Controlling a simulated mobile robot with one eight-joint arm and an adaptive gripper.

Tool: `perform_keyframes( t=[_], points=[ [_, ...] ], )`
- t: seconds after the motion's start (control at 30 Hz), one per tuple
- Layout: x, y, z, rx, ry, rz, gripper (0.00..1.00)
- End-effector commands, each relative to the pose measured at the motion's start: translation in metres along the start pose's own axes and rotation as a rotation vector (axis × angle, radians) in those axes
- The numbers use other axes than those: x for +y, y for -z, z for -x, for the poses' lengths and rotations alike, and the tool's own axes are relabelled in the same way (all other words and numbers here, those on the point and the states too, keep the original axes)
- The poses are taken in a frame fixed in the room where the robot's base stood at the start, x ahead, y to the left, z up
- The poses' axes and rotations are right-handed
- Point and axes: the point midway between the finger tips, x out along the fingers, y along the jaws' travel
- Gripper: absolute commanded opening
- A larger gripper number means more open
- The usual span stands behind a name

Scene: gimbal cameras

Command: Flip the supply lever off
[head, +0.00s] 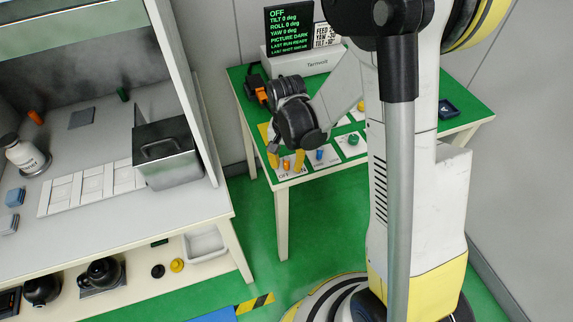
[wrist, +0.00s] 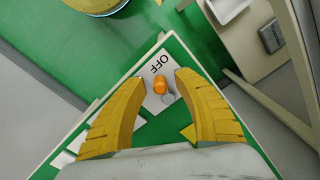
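The supply lever, with an orange knob (wrist: 160,86), stands on a white plate marked OFF (wrist: 160,65) in the wrist view. I cannot tell which way the lever leans. My gripper (wrist: 164,77) has its two yellow fingers spread, with the orange knob in the gap between them. No finger clearly touches the knob. In the head view my gripper (head: 286,159) hangs over the front left corner of the green-topped table (head: 460,122), above the white plate (head: 288,171). A screen (head: 291,28) at the table's back reads OFF, tilt, roll and yaw 0 deg, picture dark.
A blue lever (head: 319,155) and a green knob (head: 352,139) sit on plates right of my gripper. A bench with a grey metal box (head: 167,152) stands at left. Green floor (head: 262,240) is open between bench and table.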

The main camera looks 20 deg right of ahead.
Motion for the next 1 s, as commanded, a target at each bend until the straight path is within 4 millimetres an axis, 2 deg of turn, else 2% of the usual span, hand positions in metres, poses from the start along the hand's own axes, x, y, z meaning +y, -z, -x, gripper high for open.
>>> perform_keyframes(
  t=[0.13,0.17,0.2,0.27,0.3,0.47,0.73,1.0],
  points=[
    [0.0000,0.0000,0.0006,0.000,0.000,0.000,0.38],
    [0.0000,0.0000,0.0006,0.000,0.000,0.000,0.33],
    [0.0000,0.0000,0.0007,0.000,0.000,0.000,0.21],
    [0.0000,0.0001,0.0007,0.000,0.000,0.000,0.03],
    [0.0000,0.0001,0.0007,0.000,0.000,0.000,0.00],
    [-0.0003,0.0001,0.0007,0.000,0.000,-0.005,0.00],
    [-0.0065,-0.0004,0.0005,0.000,0.000,-0.171,0.00],
    [-0.0068,-0.0003,0.0009,0.000,0.001,-0.181,0.00]
  ],
)
